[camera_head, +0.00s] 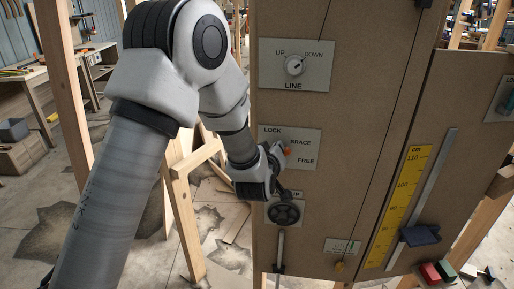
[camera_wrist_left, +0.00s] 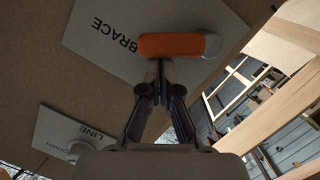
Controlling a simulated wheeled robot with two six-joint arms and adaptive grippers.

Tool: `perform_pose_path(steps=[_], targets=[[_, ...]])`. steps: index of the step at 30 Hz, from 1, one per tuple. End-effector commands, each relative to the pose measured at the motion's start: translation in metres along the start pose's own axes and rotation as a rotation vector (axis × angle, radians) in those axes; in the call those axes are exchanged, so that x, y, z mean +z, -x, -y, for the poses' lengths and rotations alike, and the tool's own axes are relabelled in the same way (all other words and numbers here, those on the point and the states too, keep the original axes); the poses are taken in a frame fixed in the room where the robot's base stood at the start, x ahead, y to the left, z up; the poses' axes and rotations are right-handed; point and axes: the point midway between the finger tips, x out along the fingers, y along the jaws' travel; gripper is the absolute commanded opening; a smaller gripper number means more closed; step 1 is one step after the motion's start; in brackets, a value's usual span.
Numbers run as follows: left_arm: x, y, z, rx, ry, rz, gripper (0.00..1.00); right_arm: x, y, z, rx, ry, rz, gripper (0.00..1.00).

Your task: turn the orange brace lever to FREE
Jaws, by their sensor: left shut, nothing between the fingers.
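The orange brace lever (camera_head: 288,151) shows as a small orange spot on the BRACE plate (camera_head: 305,134) in the head view, partly hidden by my left gripper (camera_head: 281,156). The plate has LOCK at its upper left and FREE at its lower right. In the left wrist view the lever (camera_wrist_left: 170,45) is a thick orange bar with a rounded pale end at the right. My left gripper (camera_wrist_left: 160,66) is shut and empty, its fingertips right at the lever's side. I cannot tell whether they touch it. My right gripper is out of view.
The LINE plate with its knob (camera_head: 294,66) is above on the brown panel. A black handwheel (camera_head: 285,213) sits just below my left gripper. A yellow scale (camera_head: 397,207) and a blue slider (camera_head: 420,235) are to the right. Wooden posts stand left of the panel.

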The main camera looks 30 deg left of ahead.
Motion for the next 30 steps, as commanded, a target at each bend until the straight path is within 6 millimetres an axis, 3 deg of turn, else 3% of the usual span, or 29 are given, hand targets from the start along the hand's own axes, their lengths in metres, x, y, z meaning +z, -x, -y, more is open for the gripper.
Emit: perform_pose_path(steps=[17, 30], targets=[[0.026, -0.006, -0.009, -0.118, -0.466, 0.002, 0.0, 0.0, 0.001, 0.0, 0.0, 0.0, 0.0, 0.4], [0.032, -0.008, -0.009, -0.116, -0.462, 0.002, 0.0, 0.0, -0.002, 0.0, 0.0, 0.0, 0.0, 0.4]])
